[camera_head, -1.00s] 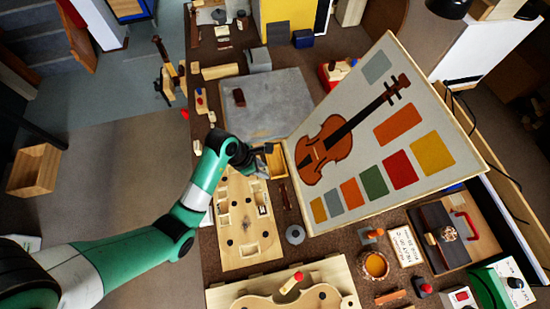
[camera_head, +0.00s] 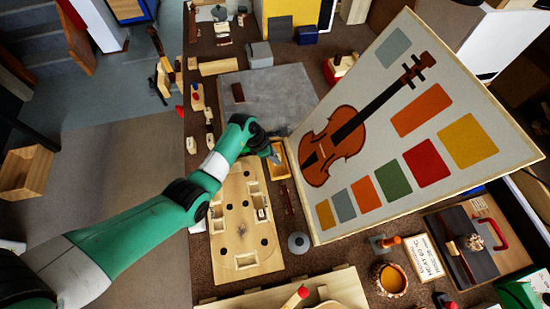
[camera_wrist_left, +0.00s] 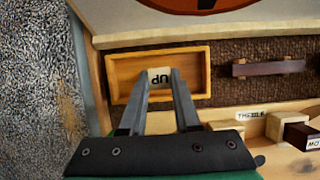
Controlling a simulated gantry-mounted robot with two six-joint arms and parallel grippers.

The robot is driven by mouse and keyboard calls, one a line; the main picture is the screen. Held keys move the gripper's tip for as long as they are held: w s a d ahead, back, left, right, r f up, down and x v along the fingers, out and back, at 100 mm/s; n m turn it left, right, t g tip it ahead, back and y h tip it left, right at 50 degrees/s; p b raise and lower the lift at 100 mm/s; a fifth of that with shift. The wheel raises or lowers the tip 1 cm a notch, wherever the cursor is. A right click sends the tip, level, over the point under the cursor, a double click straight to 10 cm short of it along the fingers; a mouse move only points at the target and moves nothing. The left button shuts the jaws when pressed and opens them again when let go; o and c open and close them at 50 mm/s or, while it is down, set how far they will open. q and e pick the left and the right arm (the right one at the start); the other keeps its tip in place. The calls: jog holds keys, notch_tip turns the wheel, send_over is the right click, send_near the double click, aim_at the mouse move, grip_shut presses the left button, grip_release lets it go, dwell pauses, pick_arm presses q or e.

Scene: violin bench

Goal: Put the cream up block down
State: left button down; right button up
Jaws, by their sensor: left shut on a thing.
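The cream block (camera_wrist_left: 160,76), with the letters UP reading upside down, is between my left fingertips in the left wrist view. My left gripper (camera_head: 274,156) is shut on it. The block shows over the near side of a small open wooden tray (camera_wrist_left: 198,57), and I cannot tell whether it touches the tray. The tray looks empty otherwise. In the head view the tray (camera_head: 286,172) lies beside the leaning violin board, and the gripper hides the block. My right gripper is not in view.
The violin picture board (camera_head: 400,130) leans right beside the tray. A wooden board with slots and holes (camera_head: 240,240) lies toward the front. A grey slab (camera_head: 265,90) lies behind. A dark bar (camera_wrist_left: 268,68) lies right of the tray in the wrist view.

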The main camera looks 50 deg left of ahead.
pick_arm(q)
jog(key=shift+r, duration=0.1)
jog(key=c, duration=0.6)
grip_release()
jog(key=p+v, duration=0.6)
jog(key=v, duration=0.6)
